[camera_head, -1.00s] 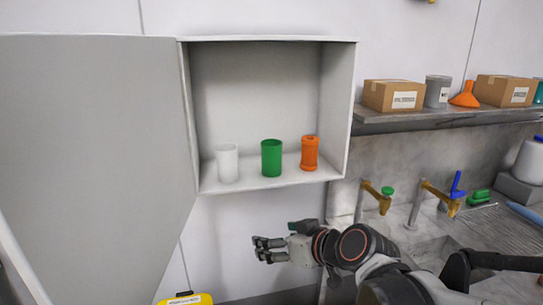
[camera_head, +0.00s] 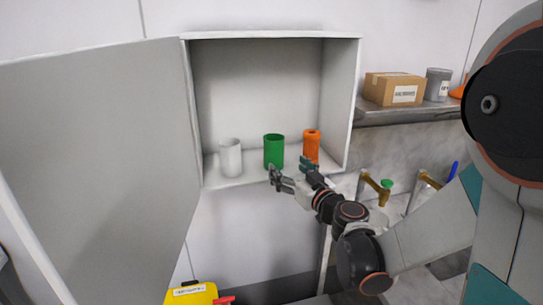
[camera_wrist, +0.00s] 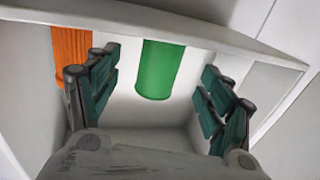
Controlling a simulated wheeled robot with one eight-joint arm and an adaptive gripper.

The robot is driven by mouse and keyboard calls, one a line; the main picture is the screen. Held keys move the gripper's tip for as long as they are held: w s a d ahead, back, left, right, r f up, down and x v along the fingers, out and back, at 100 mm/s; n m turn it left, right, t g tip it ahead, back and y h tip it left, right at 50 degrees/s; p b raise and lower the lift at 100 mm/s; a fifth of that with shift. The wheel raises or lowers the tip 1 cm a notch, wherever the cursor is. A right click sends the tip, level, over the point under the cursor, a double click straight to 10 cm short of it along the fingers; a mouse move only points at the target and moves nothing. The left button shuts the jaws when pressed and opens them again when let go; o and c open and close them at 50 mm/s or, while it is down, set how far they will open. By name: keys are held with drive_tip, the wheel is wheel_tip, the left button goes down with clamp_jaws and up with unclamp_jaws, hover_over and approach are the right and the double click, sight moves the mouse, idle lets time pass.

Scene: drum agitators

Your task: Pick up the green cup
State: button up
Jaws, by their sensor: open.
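The green cup (camera_head: 274,149) stands upright in the open wall cabinet, between a white cup and an orange one. In the wrist view the green cup (camera_wrist: 160,69) shows ahead, between my two open fingers and beyond their tips. My gripper (camera_head: 290,168) is open and empty at the cabinet's front edge, just in front of and below the green cup; it also shows in the wrist view (camera_wrist: 157,80). I see no contact with the cup. The base of the cup is partly hidden behind a finger in the head view.
The white cup (camera_head: 230,158) stands to the left and the orange container (camera_head: 311,146) close to the right. The cabinet (camera_head: 272,36) has side walls and a front lip; its door (camera_head: 95,160) is swung open left. A shelf with a cardboard box (camera_head: 393,89) is at right.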

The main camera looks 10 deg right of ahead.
sight(279, 160)
drive_tip(key=x, duration=0.8)
drive_tip(key=shift+w+a+r+b, duration=0.25)
drive_tip(key=shift+w+r+b, duration=0.05)
drive_tip(key=shift+b, duration=0.05)
drive_tip(key=shift+s, duration=0.1)
drive_tip(key=c, duration=0.9)
